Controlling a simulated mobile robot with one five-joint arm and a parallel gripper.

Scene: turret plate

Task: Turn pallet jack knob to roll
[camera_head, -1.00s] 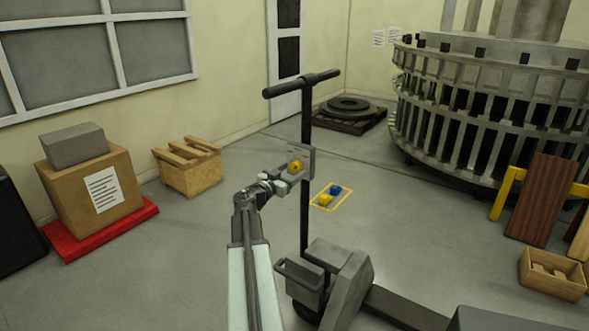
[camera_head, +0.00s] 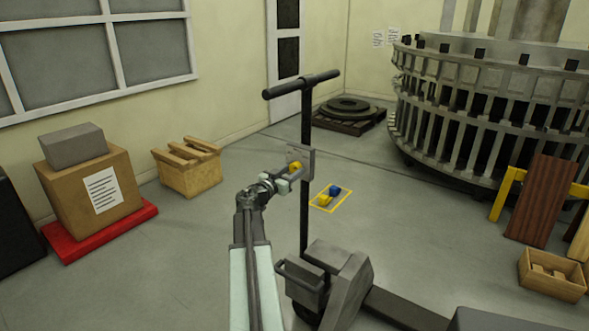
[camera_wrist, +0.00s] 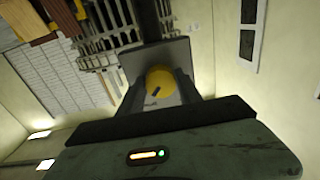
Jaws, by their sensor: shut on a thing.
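The pallet jack (camera_head: 305,220) stands upright in the middle of the head view, with a T-handle on a dark post. A grey plate (camera_head: 306,155) on the post carries a round yellow knob (camera_head: 295,166). My gripper (camera_head: 291,172) reaches the knob from the lower left. In the wrist view the yellow knob (camera_wrist: 161,77) sits between the two fingers of my gripper (camera_wrist: 160,88), which is shut on it. A short dark mark on the knob slants toward the lower left there. Any lettering on the plate is too small to read.
A yellow-outlined floor square (camera_head: 331,198) with blue and yellow pieces lies behind the post. A large slotted ring (camera_head: 480,120) fills the back right. A box on a red pallet (camera_head: 100,236) and a wooden crate (camera_head: 190,173) stand left. Floor left of my arm is clear.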

